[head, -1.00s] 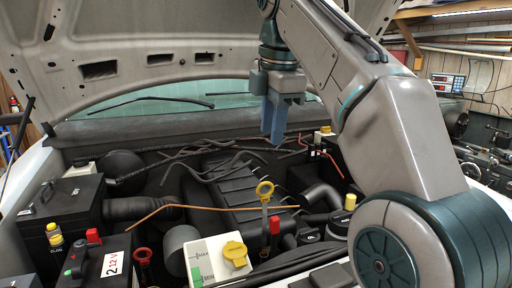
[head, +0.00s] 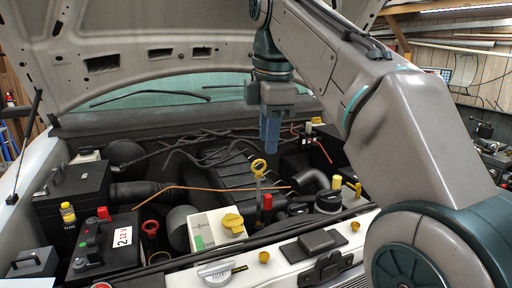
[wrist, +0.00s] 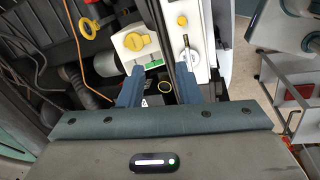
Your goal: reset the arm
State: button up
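My gripper (head: 270,132) hangs fingers-down from my raised arm, above the back part of the engine bay in the head view. In the wrist view my gripper (wrist: 158,88) shows its two blue fingers well apart. Nothing is held between them. My arm is bent, with its elbow high on the right side of the head view.
The open hood (head: 150,55) hangs above the bay. Below are a black battery (head: 105,248), a white reservoir with yellow cap (head: 208,231), a yellow dipstick ring (head: 258,166) and an orange rod (head: 205,187). A workbench with machinery (head: 490,140) stands at right.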

jog(key=s+d+f+m+b, duration=0.1)
jog(key=s+d+f+m, duration=0.3)
jog(key=f, duration=0.7)
jog(key=s+d+f+m+t+b, duration=0.1)
jog(key=s+d+f+m, duration=0.3)
jog(key=s+f+m, duration=0.3)
jog(key=s+d+f+m+b, duration=0.1)
jog(key=s+d+f+m, duration=0.3)
jog(key=f+m, duration=0.5)
notch_tip(320, 180, down, 7)
jog(key=shift+s+d+r+h, duration=0.1)
jog(key=shift+s+d+h, duration=0.25)
jog(key=shift+s, duration=0.35)
